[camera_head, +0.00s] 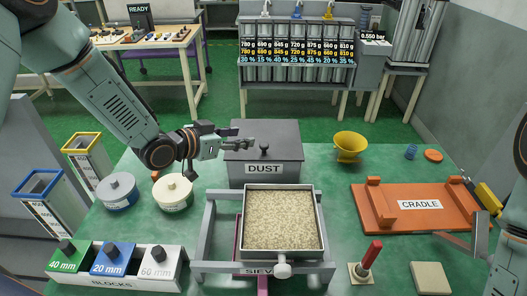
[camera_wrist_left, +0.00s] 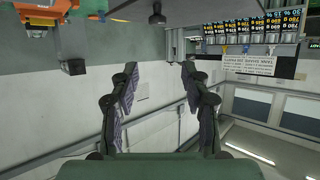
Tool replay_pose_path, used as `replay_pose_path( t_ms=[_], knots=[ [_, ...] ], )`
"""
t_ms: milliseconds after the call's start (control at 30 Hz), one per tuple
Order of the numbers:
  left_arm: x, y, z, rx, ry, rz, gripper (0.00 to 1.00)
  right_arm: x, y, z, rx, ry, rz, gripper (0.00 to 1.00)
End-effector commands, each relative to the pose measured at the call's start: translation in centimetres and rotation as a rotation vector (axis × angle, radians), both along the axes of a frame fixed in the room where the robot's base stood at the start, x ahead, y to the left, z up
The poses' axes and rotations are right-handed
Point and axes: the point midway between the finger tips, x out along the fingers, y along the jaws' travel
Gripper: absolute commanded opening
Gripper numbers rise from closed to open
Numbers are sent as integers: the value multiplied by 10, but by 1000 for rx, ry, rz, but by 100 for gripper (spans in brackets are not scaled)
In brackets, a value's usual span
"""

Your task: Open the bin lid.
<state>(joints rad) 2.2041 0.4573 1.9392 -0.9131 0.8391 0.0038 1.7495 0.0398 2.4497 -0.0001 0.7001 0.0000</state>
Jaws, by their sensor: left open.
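The grey bin (camera_head: 264,168) labelled DUST stands at the back middle of the green table. Its flat lid (camera_head: 282,132) lies closed on top, with a dark knob (camera_head: 264,150) near its front edge. My left gripper (camera_head: 250,143) reaches in from the left over the lid, just left of the knob. It is open and empty, its fingers apart in the left wrist view (camera_wrist_left: 160,90). There a dark knob (camera_wrist_left: 156,14) shows beyond the fingers near the top edge, not between them.
A sieve tray (camera_head: 283,218) of grainy material stands in front of the bin. Two round pots (camera_head: 173,190) (camera_head: 117,190) stand to the left. A yellow funnel (camera_head: 350,145) and an orange cradle (camera_head: 419,205) are to the right. Blocks (camera_head: 112,262) sit at front left.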

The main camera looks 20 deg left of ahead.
Motion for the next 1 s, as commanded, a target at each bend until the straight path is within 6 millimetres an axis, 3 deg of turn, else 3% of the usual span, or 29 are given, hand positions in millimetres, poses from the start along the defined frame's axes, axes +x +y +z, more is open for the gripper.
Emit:
replay_pose_path(
  t_ms=[33, 200, 467, 1000],
  knots=[
    [-1, 0, -13, 0, -1, 0, 47, 0, 0, -13, 0, 0, 0, 40],
    [-3, 2, -32, 0, -1, 1, 47, 0, 0, -32, 0, 0, 0, 40],
    [1, -1, -40, 4, -1, -2, 47, 0, 0, -38, 0, 0, 0, 40],
    [60, -34, -65, 3, 0, -1, 47, 0, 0, -45, 0, 0, 0, 40]
  ],
)
